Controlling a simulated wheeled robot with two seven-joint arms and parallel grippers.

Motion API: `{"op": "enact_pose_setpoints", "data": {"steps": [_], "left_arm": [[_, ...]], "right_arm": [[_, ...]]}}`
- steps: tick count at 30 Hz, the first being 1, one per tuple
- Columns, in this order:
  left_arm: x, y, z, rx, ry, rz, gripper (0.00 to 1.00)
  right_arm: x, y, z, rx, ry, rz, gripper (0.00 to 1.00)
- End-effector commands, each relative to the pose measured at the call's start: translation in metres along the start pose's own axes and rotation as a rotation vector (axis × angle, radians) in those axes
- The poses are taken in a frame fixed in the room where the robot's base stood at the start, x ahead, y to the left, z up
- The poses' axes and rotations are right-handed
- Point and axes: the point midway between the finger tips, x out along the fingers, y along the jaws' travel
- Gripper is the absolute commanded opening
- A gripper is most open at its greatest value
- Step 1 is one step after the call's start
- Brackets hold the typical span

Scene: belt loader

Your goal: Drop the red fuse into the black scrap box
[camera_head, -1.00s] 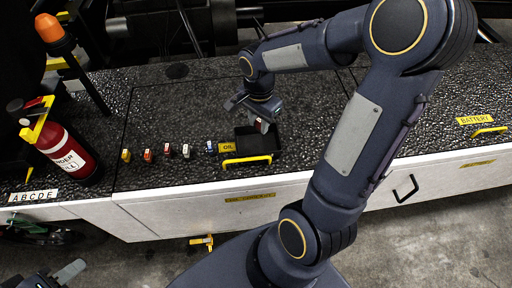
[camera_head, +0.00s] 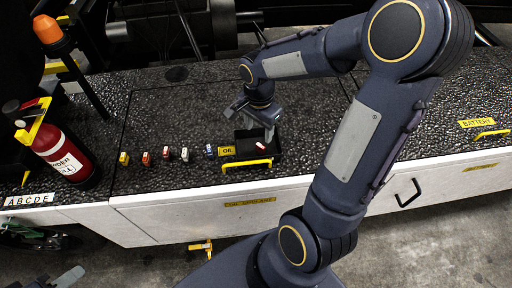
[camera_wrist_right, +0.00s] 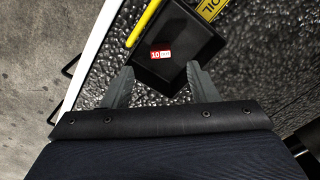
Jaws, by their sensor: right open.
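The red fuse (camera_head: 260,147), with a white marking on it, is inside the black scrap box (camera_head: 243,151). In the right wrist view the fuse (camera_wrist_right: 161,54) lies within the walls of the black box (camera_wrist_right: 196,45), apart from both fingers. My right gripper (camera_head: 265,129) is above the box, pointing down; its two fingers (camera_wrist_right: 158,73) are spread, with nothing between them. Only a part of my left gripper (camera_head: 68,277) shows at the bottom left edge, and its jaws cannot be made out.
A row of several small coloured fuses (camera_head: 166,153) stands left of the box. A yellow handle (camera_head: 247,163) runs along the box's front. A red extinguisher (camera_head: 66,160) and an orange beacon (camera_head: 48,29) are at the left.

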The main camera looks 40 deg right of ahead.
Motion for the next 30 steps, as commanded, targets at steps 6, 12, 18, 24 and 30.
{"op": "enact_pose_setpoints", "data": {"steps": [6,12,18,24,30], "left_arm": [[0.0,0.0,0.0,0.0,0.0,0.0,0.36],[0.0,0.0,0.0,0.0,0.0,0.0,0.36],[-0.001,0.0,0.0,0.0,0.0,0.0,0.36],[-0.001,0.0,0.0,0.0,0.0,0.0,0.36],[-0.001,0.0,0.0,0.0,0.0,0.0,0.36]], "right_arm": [[-0.034,-0.002,0.0,-0.001,0.002,-0.007,0.53],[-0.064,-0.001,0.0,0.0,0.001,-0.006,0.53],[-0.075,0.0,0.0,-0.001,0.0,-0.002,0.53],[-0.075,0.0,0.0,-0.001,0.0,-0.001,0.53],[-0.075,0.0,0.0,-0.002,0.0,-0.002,0.53]]}}
